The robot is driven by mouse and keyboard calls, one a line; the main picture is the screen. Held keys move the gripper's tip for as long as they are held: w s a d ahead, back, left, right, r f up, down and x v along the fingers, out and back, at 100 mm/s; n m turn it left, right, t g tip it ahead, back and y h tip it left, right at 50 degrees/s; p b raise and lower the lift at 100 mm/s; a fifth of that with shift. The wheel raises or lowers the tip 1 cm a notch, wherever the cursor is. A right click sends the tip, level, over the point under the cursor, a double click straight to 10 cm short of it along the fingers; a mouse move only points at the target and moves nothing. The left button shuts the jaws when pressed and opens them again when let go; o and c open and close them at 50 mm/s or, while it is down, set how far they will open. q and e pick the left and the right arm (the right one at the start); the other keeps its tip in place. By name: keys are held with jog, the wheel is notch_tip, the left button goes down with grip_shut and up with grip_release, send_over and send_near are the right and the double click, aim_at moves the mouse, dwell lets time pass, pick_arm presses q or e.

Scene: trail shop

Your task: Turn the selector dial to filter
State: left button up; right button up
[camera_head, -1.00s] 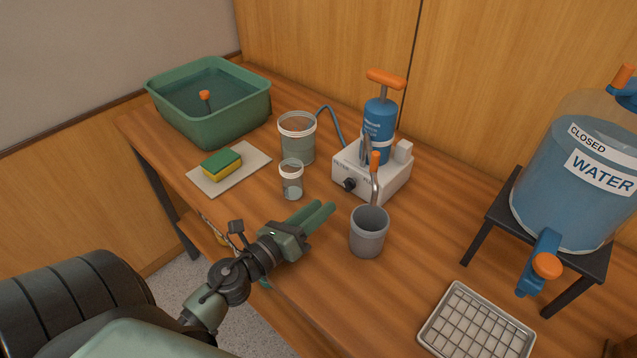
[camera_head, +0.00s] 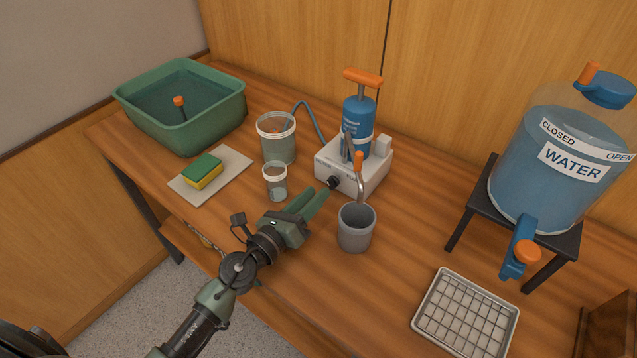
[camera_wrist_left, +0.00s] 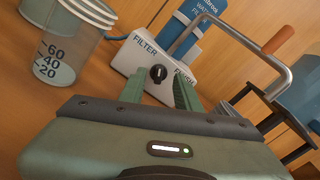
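The selector dial (camera_head: 334,182) is a small black knob on the front of the white filter base (camera_head: 369,178). In the left wrist view the dial (camera_wrist_left: 158,73) sits between the printed words FILTER, on its left, and FLUSH, on its right. Its light mark looks roughly upright, but which word it points to is hard to tell. My left gripper (camera_head: 317,202) is in front of the dial with its two green fingers apart. In the left wrist view the fingers (camera_wrist_left: 158,92) frame the dial with nothing held; contact cannot be seen. My right gripper is out of view.
A grey cup (camera_head: 356,236) stands close right of my left gripper, below the bent metal spout. A small graduated cup (camera_head: 275,187) and a larger clear tub (camera_head: 277,146) stand to the left. A water tank (camera_head: 545,180) and a wire-rack tray (camera_head: 466,315) are at the right.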

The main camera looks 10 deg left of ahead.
aim_at(327, 182)
pick_arm(q)
jog(key=shift+x, duration=2)
grip_shut()
jog(key=shift+a+f+n+p, duration=0.1)
jog(key=shift+n+p, duration=0.2)
jog(key=shift+n, duration=0.5)
grip_release()
